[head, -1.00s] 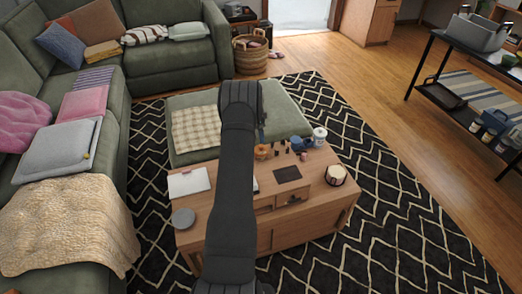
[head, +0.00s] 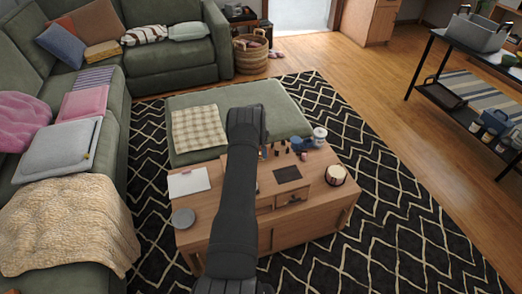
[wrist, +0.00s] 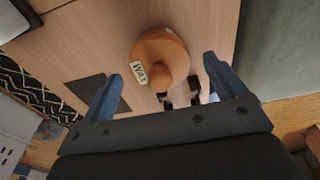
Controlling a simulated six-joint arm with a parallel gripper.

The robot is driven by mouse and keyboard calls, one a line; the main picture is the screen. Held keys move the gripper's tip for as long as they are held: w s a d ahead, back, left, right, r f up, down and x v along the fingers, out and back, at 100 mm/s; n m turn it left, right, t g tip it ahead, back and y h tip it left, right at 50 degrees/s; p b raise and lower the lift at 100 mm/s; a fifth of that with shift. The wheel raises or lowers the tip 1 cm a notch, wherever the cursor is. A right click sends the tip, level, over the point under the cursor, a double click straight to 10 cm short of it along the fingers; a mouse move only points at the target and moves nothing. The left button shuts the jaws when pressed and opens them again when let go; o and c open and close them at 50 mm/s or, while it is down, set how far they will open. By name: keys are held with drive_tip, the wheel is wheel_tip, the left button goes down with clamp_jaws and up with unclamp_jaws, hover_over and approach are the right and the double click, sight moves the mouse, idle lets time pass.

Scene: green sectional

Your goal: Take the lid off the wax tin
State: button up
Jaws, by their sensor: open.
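The wax tin (wrist: 172,58) is a round orange-brown container with a white "WAX" label (wrist: 138,73), standing on the wooden table in the wrist view. Its upper part looks like a rounded lid of the same colour; the seam is not clear. My gripper (wrist: 162,70) is open, with one blue finger on each side of the tin in the picture and nothing held. I cannot tell how far above the tin the fingertips are. In the head view my own arm hides the gripper and most or all of the tin.
Small dark bottles (wrist: 167,101) stand close to the tin. On the wooden table (head: 240,228) are a dark mat (head: 287,173), a blue mug (head: 298,143), a white jar (head: 319,134), a candle (head: 335,175), a white flat item (head: 188,182) and a grey disc (head: 183,218). A green ottoman (head: 205,101) stands behind.

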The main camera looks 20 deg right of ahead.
drive_tip(key=shift+c, duration=0.2)
drive_tip(key=c, duration=1)
